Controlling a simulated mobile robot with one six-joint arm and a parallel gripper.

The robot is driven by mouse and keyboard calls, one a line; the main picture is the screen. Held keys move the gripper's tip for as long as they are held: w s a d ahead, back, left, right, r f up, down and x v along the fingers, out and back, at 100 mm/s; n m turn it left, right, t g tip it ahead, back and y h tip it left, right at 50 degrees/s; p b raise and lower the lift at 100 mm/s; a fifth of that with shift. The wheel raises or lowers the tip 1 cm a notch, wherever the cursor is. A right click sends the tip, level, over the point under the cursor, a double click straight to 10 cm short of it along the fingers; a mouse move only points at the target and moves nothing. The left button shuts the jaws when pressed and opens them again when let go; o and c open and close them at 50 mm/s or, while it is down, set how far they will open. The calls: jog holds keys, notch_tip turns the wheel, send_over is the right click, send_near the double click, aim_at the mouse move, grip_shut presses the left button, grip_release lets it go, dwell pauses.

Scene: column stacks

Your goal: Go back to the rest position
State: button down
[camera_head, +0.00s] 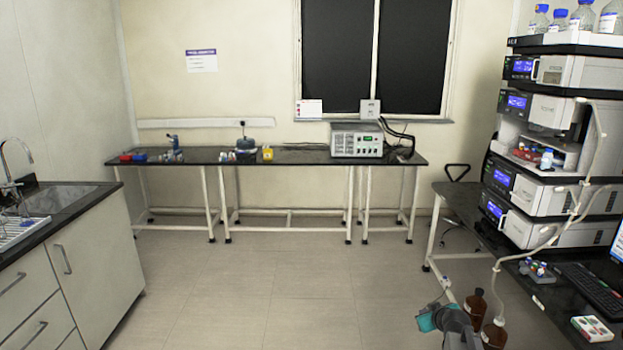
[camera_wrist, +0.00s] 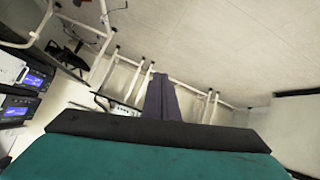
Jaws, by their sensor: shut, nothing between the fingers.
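My gripper (camera_wrist: 162,78) shows in the wrist view, its dark fingers together with nothing between them. The camera looks past it at the floor and bench legs, in a strongly tilted picture. In the head view the teal part of my gripper (camera_head: 427,318) and my grey wrist show at the bottom right, over the floor and left of the right bench. Its fingertips are hard to make out there. It appears clear of everything, though its distance from the brown bottles (camera_head: 475,304) cannot be told.
The right bench (camera_head: 458,205) carries stacked instruments (camera_head: 566,70), a small vial rack (camera_head: 538,270) and a keyboard (camera_head: 588,287). A long black bench (camera_head: 298,156) stands along the back wall. A sink cabinet (camera_head: 98,262) is at left. The middle floor (camera_head: 270,285) is clear.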

jog(key=s+a+f+n+g+y, duration=0.1)
jog(key=s+a+f+g, duration=0.3)
jog(key=s+a+f, duration=0.8)
jog(key=s+a+f+g+y, duration=0.1)
jog(key=s+a+f+g, duration=0.3)
jog(key=s+a+f, duration=0.85)
jog(key=s+f+g, duration=0.2)
jog(key=s+f, duration=0.5)
jog(key=s, duration=0.2)
jog(key=s+d+m+g+h, duration=0.1)
jog(key=s+m+g, duration=0.1)
jog(key=s, duration=0.7)
jog(key=s+d+m+g, duration=0.2)
jog(key=s+g, duration=0.2)
jog(key=s, duration=0.6)
jog(key=shift+r+h, duration=0.4)
jog(key=shift+r, duration=0.05)
jog(key=shift+w, duration=0.1)
dwell(1.9)
